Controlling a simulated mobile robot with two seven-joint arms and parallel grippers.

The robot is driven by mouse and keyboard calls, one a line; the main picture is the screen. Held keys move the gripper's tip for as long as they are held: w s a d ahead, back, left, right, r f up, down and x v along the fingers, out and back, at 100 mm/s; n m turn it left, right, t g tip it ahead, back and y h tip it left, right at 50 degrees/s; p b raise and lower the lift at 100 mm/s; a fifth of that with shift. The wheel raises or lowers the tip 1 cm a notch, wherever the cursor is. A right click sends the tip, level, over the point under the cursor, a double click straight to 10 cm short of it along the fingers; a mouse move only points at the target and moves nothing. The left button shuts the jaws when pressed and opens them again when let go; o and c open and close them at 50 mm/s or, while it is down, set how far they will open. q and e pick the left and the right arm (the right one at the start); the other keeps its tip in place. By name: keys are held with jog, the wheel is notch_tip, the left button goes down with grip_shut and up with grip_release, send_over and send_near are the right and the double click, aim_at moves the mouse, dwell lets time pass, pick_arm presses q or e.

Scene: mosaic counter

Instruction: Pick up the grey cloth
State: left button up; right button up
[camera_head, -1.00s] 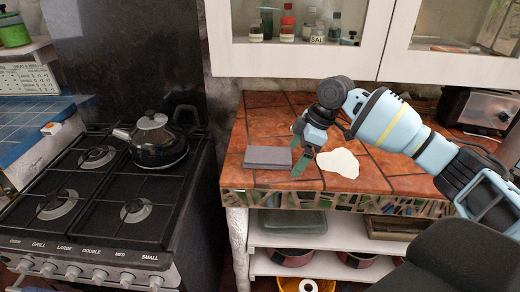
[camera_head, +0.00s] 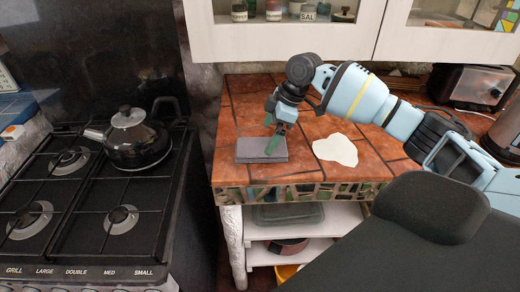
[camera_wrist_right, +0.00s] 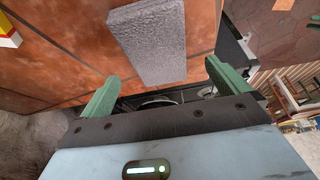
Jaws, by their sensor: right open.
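The grey cloth (camera_head: 262,149) lies as a flat folded rectangle on the terracotta-tiled counter (camera_head: 330,180), close to the counter's left end. My right gripper (camera_head: 272,135) is at the cloth, its green fingers over the cloth's right part in the head view. In the right wrist view the cloth (camera_wrist_right: 150,40) is ahead of the two green fingers (camera_wrist_right: 160,85), which stand wide apart with nothing between them. I cannot tell whether a finger touches the cloth. My left gripper is not in view.
A white flat patch (camera_head: 335,150) lies right of the cloth. A black kettle (camera_head: 135,140) stands on the stove (camera_head: 90,210) to the left, beyond a gap. A toaster (camera_head: 470,88) is at the back right. White cabinets (camera_head: 290,38) hang above the counter.

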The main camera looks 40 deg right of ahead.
aim_at(259, 146)
jog(key=shift+x, duration=2.5)
jog(key=shift+w, duration=0.15)
jog(key=c, duration=1)
jog(key=shift+r, duration=0.1)
jog(key=shift+c, duration=0.2)
jog(key=shift+r, duration=0.5)
notch_tip(259, 146, up, 2)
jog(key=shift+r, duration=0.15)
jog(key=s+d+r, duration=0.1)
jog(key=s+d, duration=0.2)
jog(key=s, duration=1.2)
jog(key=shift+s+d+r, duration=0.2)
jog(key=shift+s+r, duration=0.1)
